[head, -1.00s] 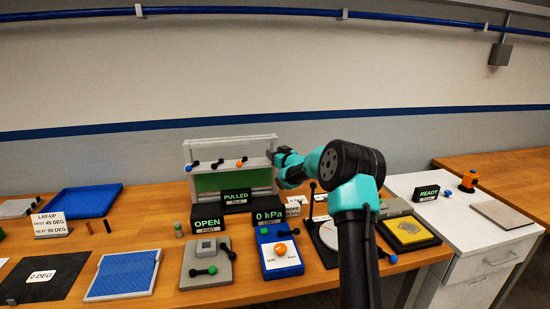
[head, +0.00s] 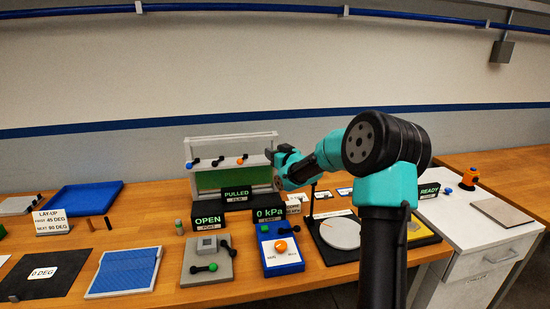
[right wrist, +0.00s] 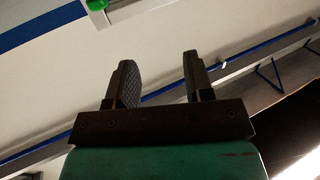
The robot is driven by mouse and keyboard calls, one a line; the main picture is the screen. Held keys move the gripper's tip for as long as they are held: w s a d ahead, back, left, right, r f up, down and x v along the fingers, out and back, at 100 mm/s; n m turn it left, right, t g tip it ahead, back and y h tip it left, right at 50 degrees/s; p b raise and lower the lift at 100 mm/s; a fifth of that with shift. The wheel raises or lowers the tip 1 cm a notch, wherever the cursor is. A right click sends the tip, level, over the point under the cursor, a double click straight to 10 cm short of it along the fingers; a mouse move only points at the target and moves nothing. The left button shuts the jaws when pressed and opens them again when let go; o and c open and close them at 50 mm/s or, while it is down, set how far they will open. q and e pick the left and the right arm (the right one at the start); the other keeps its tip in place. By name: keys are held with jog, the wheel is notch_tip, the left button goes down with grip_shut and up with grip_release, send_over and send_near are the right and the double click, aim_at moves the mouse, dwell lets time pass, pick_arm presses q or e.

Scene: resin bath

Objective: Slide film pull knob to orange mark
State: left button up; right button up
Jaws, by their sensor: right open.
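A pale film frame (head: 277,138) with a green sheet (head: 215,180) stands at the back of the table. Along its upper part sit small black knobs with coloured spots beside them. The orange mark (head: 240,161) is the rightmost spot, with a black knob end next to it. Which knob is the film pull is too small to tell. My right gripper (head: 270,152) is at the frame's right end, apart from the orange mark. In the right wrist view its two fingers (right wrist: 158,82) are apart with nothing between them. A green piece (right wrist: 97,4) shows at the top edge. My left gripper is out of view.
A "PULLED" sign (head: 236,194) stands before the frame. "OPEN" (head: 208,221) and "0 kPa" (head: 268,214) signs stand nearer. A blue box with an orange knob (head: 281,246) and a round dial (head: 340,233) are in front.

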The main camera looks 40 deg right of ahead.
jog(key=s+a, duration=0.3)
jog(key=shift+s+a+r, duration=0.25)
jog(key=shift+s, duration=0.15)
